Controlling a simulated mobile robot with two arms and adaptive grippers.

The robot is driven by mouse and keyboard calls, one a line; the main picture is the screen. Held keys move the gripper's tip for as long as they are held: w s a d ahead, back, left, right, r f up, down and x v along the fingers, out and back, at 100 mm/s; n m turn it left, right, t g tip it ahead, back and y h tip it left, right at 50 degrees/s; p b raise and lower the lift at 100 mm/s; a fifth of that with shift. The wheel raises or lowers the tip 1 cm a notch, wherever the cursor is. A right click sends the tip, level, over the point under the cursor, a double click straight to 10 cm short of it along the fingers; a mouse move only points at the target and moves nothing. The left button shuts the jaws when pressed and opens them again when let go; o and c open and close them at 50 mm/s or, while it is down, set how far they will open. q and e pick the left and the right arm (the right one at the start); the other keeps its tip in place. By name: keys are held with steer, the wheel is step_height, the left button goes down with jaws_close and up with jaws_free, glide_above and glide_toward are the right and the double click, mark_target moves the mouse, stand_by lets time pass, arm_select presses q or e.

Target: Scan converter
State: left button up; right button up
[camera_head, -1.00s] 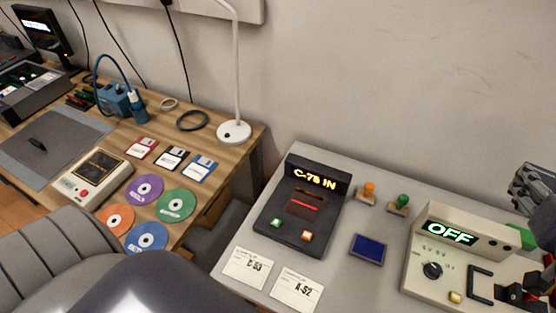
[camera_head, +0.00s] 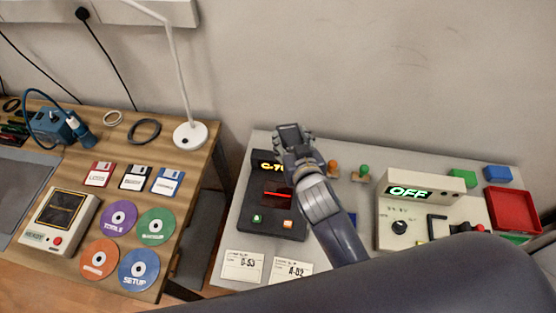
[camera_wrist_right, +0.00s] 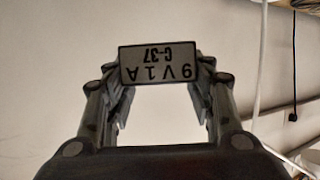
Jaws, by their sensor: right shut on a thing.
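My right gripper (camera_head: 295,150) is shut on the converter (camera_head: 289,132), a small dark block, and holds it above the back of the scanner. My left gripper is out of view.
Paper cards (camera_head: 241,266) lie in front of the scanner. To its right stand an orange knob (camera_head: 333,167), a green knob (camera_head: 364,171) and a beige unit (camera_head: 430,186) reading "OFF". A red tray (camera_head: 514,210) is at far right. A wooden desk (camera_head: 190,215) stands left.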

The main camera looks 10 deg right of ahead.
steer(key=shift+n+y, duration=0.7)
steer(key=shift+y, duration=0.1)
steer(key=s+a+f+b, duration=0.1)
steer(key=s+f, duration=0.1)
steer(key=f, duration=0.2)
steer(key=s+a+f+b, duration=0.1)
steer(key=a+f+b, duration=0.1)
steer(key=f, duration=0.1)
steer(key=s+a+f+b, duration=0.1)
steer(key=s+f+b, duration=0.1)
steer(key=f, duration=0.2)
steer(key=shift+s+a+f, duration=0.25)
steer(key=shift+s+f, duration=0.05)
steer(key=shift+f, duration=0.05)
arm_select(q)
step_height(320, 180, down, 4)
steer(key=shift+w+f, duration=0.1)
arm_select(e)
steer(key=shift+r, duration=0.15)
arm_select(q)
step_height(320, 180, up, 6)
steer(key=p, duration=0.6)
arm_select(e)
step_height(320, 180, up, 6)
steer(key=shift+f, duration=0.1)
